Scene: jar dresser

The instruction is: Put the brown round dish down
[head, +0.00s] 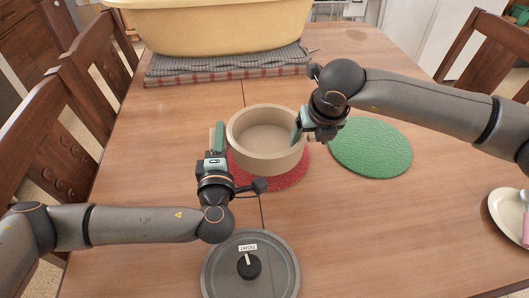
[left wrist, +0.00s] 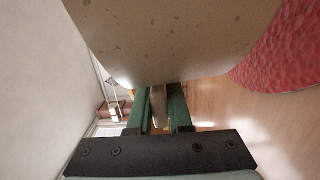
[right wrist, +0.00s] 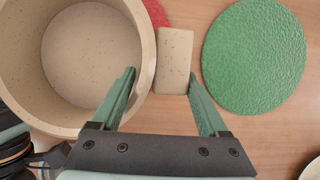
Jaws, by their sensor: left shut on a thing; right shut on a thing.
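The brown round dish (head: 266,140) is a speckled tan pot with an empty inside, over the red round mat (head: 292,178). It looks level; any gap between its base and the mat is hard to judge. My left gripper (head: 218,140) is shut on its left handle; the dish's wall (left wrist: 165,40) fills the top of the left wrist view. My right gripper (head: 301,132) is at its right side, shut on the other handle (right wrist: 173,60), which shows between the fingers in the right wrist view.
A green round mat (head: 370,147) lies right of the dish. A grey lid (head: 250,275) with a black knob lies in front. A yellow tub (head: 210,28) stands on folded cloths (head: 225,68) behind. A plate (head: 508,215) is at the right edge. Chairs flank the table.

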